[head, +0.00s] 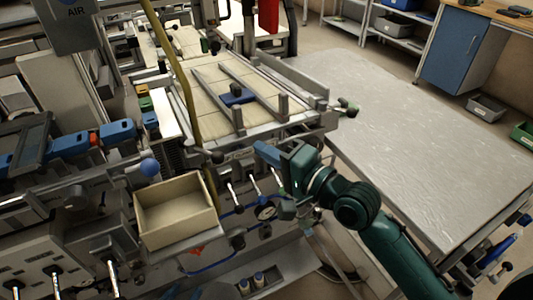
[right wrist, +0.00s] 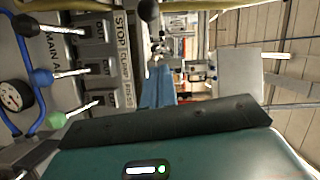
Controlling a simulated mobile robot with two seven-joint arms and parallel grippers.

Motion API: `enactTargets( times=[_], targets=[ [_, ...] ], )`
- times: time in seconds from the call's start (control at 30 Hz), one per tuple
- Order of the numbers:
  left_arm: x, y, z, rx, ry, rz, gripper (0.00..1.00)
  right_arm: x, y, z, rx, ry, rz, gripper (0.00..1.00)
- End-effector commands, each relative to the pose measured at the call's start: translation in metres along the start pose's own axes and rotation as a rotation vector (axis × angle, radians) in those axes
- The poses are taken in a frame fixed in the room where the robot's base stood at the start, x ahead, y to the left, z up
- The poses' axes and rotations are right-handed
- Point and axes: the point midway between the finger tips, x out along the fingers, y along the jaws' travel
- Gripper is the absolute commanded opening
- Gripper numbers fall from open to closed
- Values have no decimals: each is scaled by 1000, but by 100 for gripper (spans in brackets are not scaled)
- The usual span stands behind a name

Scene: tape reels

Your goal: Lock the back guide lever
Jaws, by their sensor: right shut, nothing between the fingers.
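My right gripper (head: 267,152) is shut and empty in the head view, just in front of the machine bed's front edge. Its blue fingers (right wrist: 158,88) also show in the right wrist view. Three levers with a black knob (right wrist: 25,24), a blue knob (right wrist: 41,77) and a green knob (right wrist: 55,119) stick out from a panel at left there. The panel reads "STOP" and "MAIN A..."; I cannot tell which lever is the back guide lever. A dark ball knob (right wrist: 148,10) shows beyond the fingers. My left gripper is not in view.
The machine bed (head: 205,72) carries rails and a blue block (head: 237,97). An open beige bin (head: 176,211) stands left of my right gripper. A pressure gauge (head: 266,212) is below it. A wide grey table (head: 430,135) lies clear at right.

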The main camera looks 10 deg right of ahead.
Motion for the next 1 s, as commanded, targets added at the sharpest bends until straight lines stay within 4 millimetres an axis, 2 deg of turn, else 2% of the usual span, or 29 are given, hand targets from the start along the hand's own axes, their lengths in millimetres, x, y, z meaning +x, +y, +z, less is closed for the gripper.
enactTargets(
  times=[0.1,0.37,0.5,0.63,1.0],
  targets=[
    [-1,-1,-2,4,-1,-3,36,26,-2,0,1,0,-3,0],
    [-1,-1,-3,10,-3,-6,36,73,-2,0,-1,0,-2,0],
    [-3,-2,-7,18,-6,-9,36,61,-1,22,2,-1,1,0],
    [-3,-2,-6,17,-12,-10,36,57,0,33,1,-1,1,0],
    [-3,-2,-4,14,-16,-11,36,55,0,38,-1,1,0,0]
  ],
)
